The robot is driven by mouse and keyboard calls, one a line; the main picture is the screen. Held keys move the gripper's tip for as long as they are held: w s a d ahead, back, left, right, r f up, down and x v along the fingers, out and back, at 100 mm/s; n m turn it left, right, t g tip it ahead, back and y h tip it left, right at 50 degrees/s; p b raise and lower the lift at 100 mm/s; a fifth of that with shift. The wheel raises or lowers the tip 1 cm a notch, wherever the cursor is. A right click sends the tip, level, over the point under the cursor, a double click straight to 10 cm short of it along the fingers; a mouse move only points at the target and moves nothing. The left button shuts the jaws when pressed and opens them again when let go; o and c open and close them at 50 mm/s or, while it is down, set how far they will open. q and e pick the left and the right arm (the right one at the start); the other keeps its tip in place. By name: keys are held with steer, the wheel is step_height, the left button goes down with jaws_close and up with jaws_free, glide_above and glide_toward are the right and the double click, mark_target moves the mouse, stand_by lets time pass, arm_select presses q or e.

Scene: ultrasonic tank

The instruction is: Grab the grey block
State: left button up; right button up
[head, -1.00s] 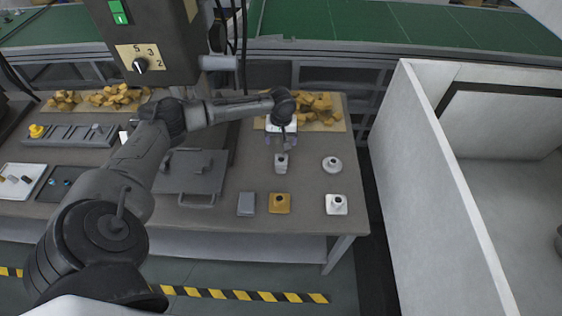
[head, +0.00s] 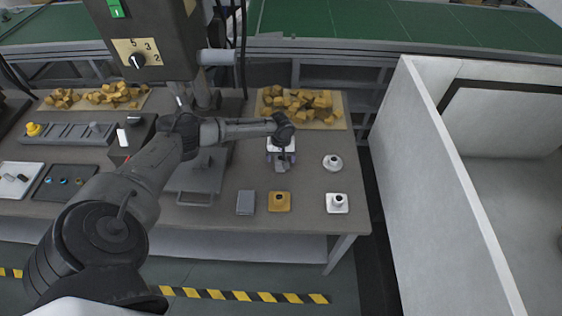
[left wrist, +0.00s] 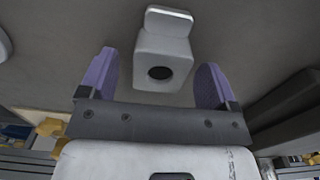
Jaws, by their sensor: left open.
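A light grey block (head: 282,168) with a dark round hole and a flat lip sits on the workbench, partly hidden by my left gripper (head: 281,158) in the head view. The left wrist view shows this block (left wrist: 162,62) between and slightly beyond the two purple fingers of my open left gripper (left wrist: 157,80). There are gaps on both sides, and no finger clearly touches it. A second, darker grey flat block (head: 245,203) lies nearer the bench's front edge. My right gripper is not in view.
A yellow block (head: 279,202) and a white square piece (head: 337,204) stand near the front edge. A white round piece (head: 332,162) is to the right. Yellow chunks (head: 300,103) lie on a board behind. A white partition (head: 430,170) stands to the right.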

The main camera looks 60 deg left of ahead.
arm_select(q)
steer(key=shift+f, duration=0.55)
steer(key=shift+c, duration=0.2)
steer(key=c, duration=1.1)
steer(key=shift+r, duration=0.1)
